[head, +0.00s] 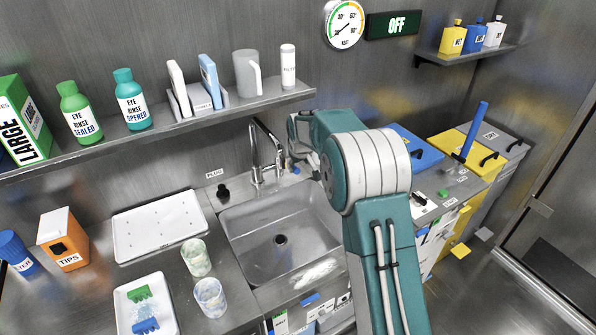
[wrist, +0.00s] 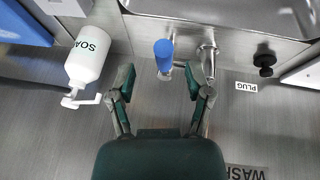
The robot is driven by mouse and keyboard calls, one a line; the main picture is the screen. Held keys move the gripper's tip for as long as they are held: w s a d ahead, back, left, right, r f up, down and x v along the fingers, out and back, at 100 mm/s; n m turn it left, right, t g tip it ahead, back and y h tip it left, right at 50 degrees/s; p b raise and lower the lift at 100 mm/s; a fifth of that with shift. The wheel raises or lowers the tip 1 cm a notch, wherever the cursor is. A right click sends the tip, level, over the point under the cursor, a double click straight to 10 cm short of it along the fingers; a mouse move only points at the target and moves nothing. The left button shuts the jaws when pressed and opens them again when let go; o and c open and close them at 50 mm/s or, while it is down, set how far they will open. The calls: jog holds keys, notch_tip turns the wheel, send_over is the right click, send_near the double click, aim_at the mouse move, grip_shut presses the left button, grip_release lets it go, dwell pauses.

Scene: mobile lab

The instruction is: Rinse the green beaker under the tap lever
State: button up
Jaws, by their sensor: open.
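Two beakers stand on the counter left of the sink in the head view. The rear one (head: 196,258) has a greenish tint; the front one (head: 209,298) looks pale blue-white. The metal tap (head: 256,165) rises behind the sink (head: 281,238) and also shows in the wrist view (wrist: 207,58). A blue-ended lever (wrist: 164,50) beside the tap lies ahead of and between my fingers in the wrist view. My gripper (wrist: 164,82) is open and empty; its fingers are spread to either side of the lever's line. My arm hides part of the sink's right side.
A white soap bottle (wrist: 88,55) stands close beside my gripper in the wrist view. A black plug (head: 223,191) sits left of the tap. A shelf (head: 150,137) with bottles runs above the counter. A white drying tray (head: 160,226) lies left of the sink.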

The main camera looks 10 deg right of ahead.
aim_at(295, 170)
jog(key=f, duration=0.1)
jog(key=w+f, duration=0.1)
jog(key=a+f, duration=0.1)
jog(key=shift+w+f, duration=0.4)
jog(key=shift+w+d+f, duration=0.1)
jog(key=shift+d+f, duration=0.05)
jog(key=shift+f, duration=0.1)
jog(key=shift+w+d+f, duration=0.1)
jog(key=shift+d+f, duration=0.05)
jog(key=shift+d, duration=0.2)
jog(key=shift+a, duration=0.1)
jog(key=c, duration=0.6)
jog(key=shift+a, duration=0.15)
grip_shut()
